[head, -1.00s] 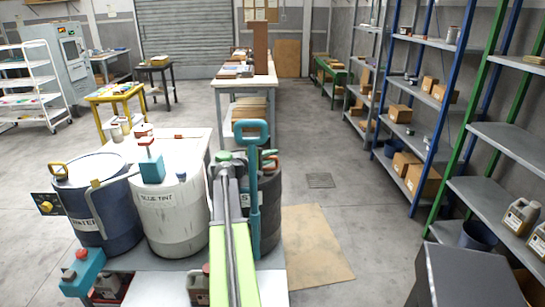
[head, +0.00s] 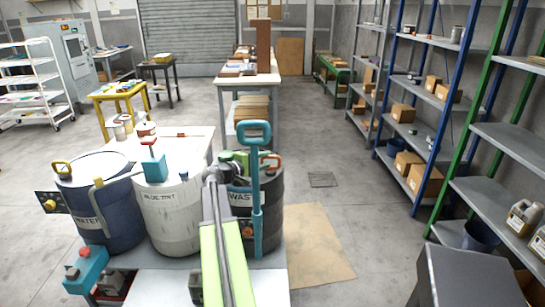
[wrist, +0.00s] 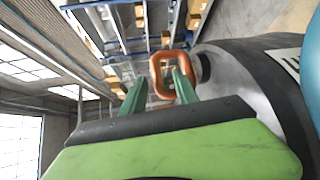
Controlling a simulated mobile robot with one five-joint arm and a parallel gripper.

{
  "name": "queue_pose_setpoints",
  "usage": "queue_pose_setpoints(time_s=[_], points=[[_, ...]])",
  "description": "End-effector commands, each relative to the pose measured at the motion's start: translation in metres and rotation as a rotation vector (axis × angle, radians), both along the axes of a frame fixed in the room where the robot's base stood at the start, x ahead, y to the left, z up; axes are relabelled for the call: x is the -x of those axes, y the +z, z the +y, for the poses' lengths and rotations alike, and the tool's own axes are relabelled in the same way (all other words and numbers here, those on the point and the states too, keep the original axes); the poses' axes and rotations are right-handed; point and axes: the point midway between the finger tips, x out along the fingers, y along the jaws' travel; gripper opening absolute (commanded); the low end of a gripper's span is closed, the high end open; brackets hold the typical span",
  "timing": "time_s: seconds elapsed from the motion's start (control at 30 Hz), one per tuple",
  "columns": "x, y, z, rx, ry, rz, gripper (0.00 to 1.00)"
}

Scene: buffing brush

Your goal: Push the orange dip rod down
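The orange dip rod's loop handle (head: 271,161) shows at the top of the dark drum marked WASTE (head: 268,222). In the wrist view the orange loop (wrist: 156,78) stands beyond the fingers, near the dark drum (wrist: 240,75); its shaft is hidden. My gripper (wrist: 160,93) is open, with its two green fingers apart and nothing seen held between them. The loop appears in line with the gap, closer to the right finger; I cannot tell whether they touch. In the head view my gripper (head: 238,158) is partly hidden behind the teal handle.
A tall teal loop-handled rod (head: 257,205) stands in front of the WASTE drum, close to my arm. A white drum (head: 170,215) and blue WATER drum (head: 103,210) stand left. A grey cabinet (head: 465,280) is at the lower right.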

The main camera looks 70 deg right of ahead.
Motion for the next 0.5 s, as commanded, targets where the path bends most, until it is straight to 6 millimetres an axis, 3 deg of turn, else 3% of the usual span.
queue_pose_setpoints(time_s=[0.03, 0.2, 0.4, 0.5], points=[[-0.006, 0.004, 0.017, 0.0, 0.003, -0.001, 0.36], [-0.026, 0.011, 0.059, 0.0, 0.002, 0.0, 0.36], [-0.042, 0.015, 0.092, -0.001, 0.001, -0.001, 0.36], [-0.046, 0.015, 0.099, -0.001, 0.0, -0.001, 0.36]])
